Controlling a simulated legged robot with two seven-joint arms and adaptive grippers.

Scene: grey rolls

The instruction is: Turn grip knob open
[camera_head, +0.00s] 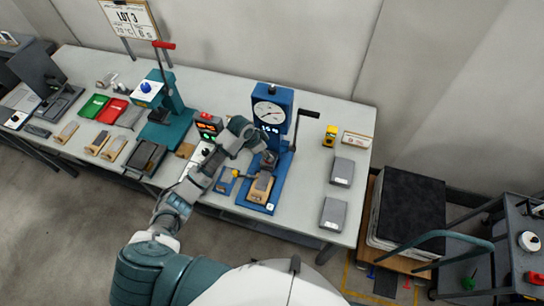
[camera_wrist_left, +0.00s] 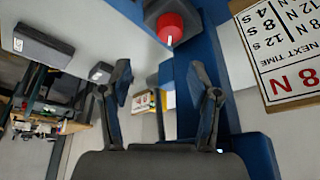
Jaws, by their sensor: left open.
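A blue press (camera_head: 272,125) with a round white gauge stands on the table, with a dark lever handle (camera_head: 307,114) to its right. My left gripper (camera_head: 268,160) is low at the front of its column, above a wooden block (camera_head: 262,187) on the blue base. In the left wrist view the gripper (camera_wrist_left: 166,95) is open, with nothing held between its fingers. A red round knob-like part (camera_wrist_left: 172,27) in a grey mount lies beyond the fingertips, apart from them. No part is clearly marked as the grip knob. My right gripper is out of view.
A small control box (camera_head: 208,126) with a lit display stands left of the press. A teal press (camera_head: 165,108) is farther left. A printed card (camera_wrist_left: 283,55) is near the gripper.

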